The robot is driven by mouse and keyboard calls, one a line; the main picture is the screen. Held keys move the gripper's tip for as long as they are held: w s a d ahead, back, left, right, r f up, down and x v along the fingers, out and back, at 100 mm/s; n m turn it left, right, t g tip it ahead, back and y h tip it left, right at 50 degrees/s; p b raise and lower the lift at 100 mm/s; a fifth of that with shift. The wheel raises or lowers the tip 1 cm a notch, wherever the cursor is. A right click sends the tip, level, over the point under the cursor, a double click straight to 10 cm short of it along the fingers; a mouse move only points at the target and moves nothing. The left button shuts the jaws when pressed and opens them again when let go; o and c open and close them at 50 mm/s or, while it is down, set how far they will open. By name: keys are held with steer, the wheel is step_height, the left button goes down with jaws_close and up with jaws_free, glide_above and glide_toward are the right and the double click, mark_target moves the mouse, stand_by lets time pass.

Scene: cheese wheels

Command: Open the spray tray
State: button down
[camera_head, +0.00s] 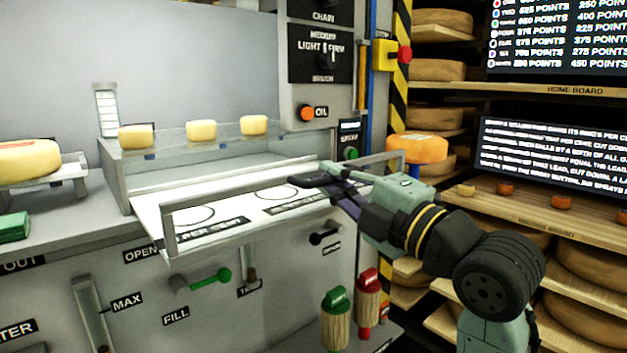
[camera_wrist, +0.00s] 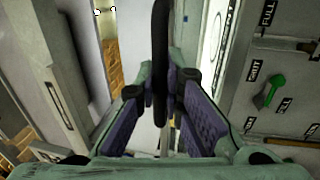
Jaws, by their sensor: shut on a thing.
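The spray tray (camera_head: 150,215) is a white panel with printed circles and labels, standing out from the front of the grey machine. A grey bar handle (camera_head: 240,193) runs along its front edge. The fingers hide part of the handle, and the arm hides some of the machine front.
Three small yellow cheeses (camera_head: 201,131) stand on a clear ledge behind the tray. A large cheese wheel (camera_head: 28,158) rests on a stand at the left. A green-handled fill lever (camera_head: 205,280) is below the tray. Shelves of cheese wheels (camera_head: 440,70) stand close on the right.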

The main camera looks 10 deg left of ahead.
steer(key=shift+s+d, duration=0.25)
steer(key=shift+d, duration=0.05)
steer(key=c, duration=1.7)
jaws_free()
steer(key=v, duration=1.2)
